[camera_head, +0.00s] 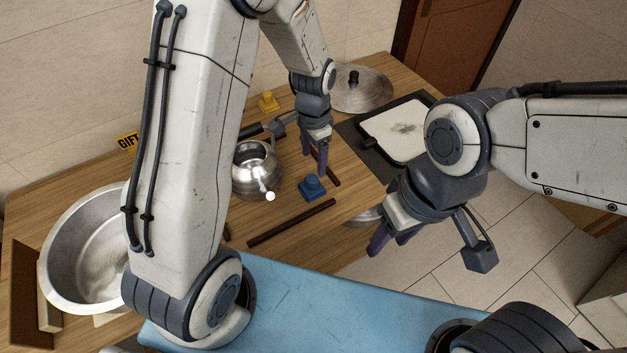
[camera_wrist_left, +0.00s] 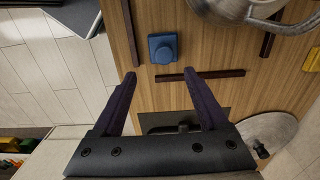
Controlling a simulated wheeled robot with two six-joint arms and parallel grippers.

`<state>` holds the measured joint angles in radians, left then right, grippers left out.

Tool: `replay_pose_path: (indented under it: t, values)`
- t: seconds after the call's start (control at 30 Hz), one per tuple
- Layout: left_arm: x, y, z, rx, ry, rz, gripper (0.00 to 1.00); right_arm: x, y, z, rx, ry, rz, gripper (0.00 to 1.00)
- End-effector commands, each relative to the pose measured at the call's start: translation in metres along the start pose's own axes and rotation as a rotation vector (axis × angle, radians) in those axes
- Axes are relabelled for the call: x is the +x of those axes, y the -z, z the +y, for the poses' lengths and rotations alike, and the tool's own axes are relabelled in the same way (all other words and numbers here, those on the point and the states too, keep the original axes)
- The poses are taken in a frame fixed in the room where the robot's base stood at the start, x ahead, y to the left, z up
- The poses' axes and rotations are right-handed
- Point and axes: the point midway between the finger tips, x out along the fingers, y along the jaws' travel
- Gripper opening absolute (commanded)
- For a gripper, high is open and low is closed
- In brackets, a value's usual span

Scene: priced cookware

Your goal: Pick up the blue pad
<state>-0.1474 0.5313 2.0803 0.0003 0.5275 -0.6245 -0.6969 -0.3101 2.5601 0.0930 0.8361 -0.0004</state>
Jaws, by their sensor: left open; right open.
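The blue pad (camera_head: 312,187) is a small block with a raised knob on the wooden table, right of the metal kettle. It also shows in the left wrist view (camera_wrist_left: 163,48), just beyond the fingertips and roughly midway between their lines. My left gripper (camera_head: 321,165) is open and points down close to the pad. In the left wrist view its open fingers (camera_wrist_left: 160,76) have a dark bar on the table between their tips, and they hold nothing. My right gripper (camera_head: 388,242) is open and empty, near the table's right edge, away from the pad.
The kettle (camera_head: 256,172) stands left of the pad. Dark bars (camera_head: 291,223) lie around the pad. A large pot (camera_head: 84,245) is at the left.

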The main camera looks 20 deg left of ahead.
Motion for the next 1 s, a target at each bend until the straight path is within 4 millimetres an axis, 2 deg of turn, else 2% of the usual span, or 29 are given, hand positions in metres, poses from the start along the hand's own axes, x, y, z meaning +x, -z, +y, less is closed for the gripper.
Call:
replay_pose_path:
  t: [0.3,0.5,0.8,1.0]
  values:
    - [0.046,0.0,-0.001,0.005,-0.003,-0.005,0.77,-0.006,0.0,0.0,0.0,0.0,0.0,0.5]
    - [0.059,0.0,-0.002,0.004,-0.003,-0.005,0.77,-0.01,0.001,-0.001,0.0,0.0,0.0,0.5]
    - [0.097,0.0,-0.007,0.004,-0.003,-0.005,0.77,-0.021,0.001,-0.002,0.0,0.0,0.0,0.5]
    - [0.104,0.001,-0.008,0.004,-0.001,-0.002,0.77,-0.021,0.001,-0.002,0.0,0.0,0.0,0.5]
